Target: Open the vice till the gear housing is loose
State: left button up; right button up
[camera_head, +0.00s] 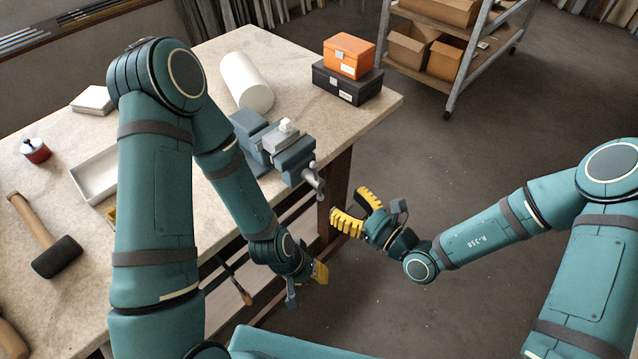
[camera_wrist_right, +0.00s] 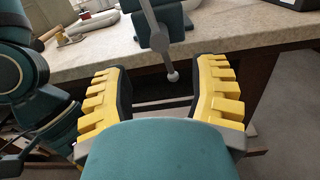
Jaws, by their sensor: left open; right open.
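The blue-grey vice (camera_head: 293,155) is mounted at the bench's front edge. A light grey part with a pale knob on top, which looks like the gear housing (camera_head: 283,136), sits between its jaws. The vice's metal handle (camera_head: 316,181) hangs past the edge and shows with its ball end in the right wrist view (camera_wrist_right: 172,75). My right gripper (camera_head: 352,208), yellow-padded, is open and empty, apart from the handle and below right of it. In its wrist view the open fingers (camera_wrist_right: 160,92) lie either side of the handle's line. My left gripper (camera_head: 306,284) is open and empty, low before the bench.
On the bench (camera_head: 205,60) are a white cylinder (camera_head: 246,82), an orange box (camera_head: 349,55) on a black box (camera_head: 347,84), a white tray (camera_head: 96,174), a mallet (camera_head: 46,238) and a red tin (camera_head: 35,150). A shelf trolley (camera_head: 470,62) stands behind.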

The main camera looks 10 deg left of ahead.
aim_at(319, 183)
jog(key=b+x, duration=0.1)
jog(key=x, duration=0.8)
jog(key=shift+o, duration=0.2)
grip_shut()
